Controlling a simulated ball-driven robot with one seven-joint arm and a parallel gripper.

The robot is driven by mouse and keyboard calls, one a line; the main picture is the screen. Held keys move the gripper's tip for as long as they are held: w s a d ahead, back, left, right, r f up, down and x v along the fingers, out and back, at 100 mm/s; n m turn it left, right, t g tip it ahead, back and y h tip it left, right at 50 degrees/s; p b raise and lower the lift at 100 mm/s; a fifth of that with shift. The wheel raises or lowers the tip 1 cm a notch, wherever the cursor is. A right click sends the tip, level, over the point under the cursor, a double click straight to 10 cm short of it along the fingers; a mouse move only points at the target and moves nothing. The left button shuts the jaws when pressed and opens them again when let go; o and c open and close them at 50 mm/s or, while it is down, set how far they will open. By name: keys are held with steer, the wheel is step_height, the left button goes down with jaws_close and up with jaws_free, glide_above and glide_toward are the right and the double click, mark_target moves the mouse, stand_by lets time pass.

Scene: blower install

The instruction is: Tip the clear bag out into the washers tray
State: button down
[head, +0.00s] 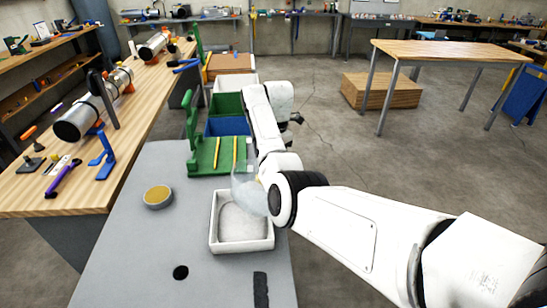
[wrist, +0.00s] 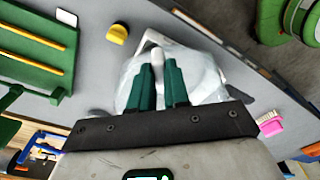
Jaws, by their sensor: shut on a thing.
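A clear bag (head: 246,190) hangs beside my arm, over the back part of a white square tray (head: 214,236) on the grey table. The tray's inside looks pale grey; I cannot make out any washers or a label. In the wrist view my gripper's green fingers (wrist: 160,85) are close together on the clear bag (wrist: 205,82), which spreads around and beyond them. The bag's contents and its mouth are not clear. In the head view my arm hides the fingers.
A round tin (head: 158,196) with a golden top stands left of the tray. A green rack (head: 205,158) with yellow rods is behind it. Blue and green bins (head: 227,126) stand further back. A wooden workbench (head: 50,190) is at left. The table's front left is mostly clear.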

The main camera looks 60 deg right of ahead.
steer(key=shift+r, duration=2.05)
steer(key=shift+f, duration=0.1)
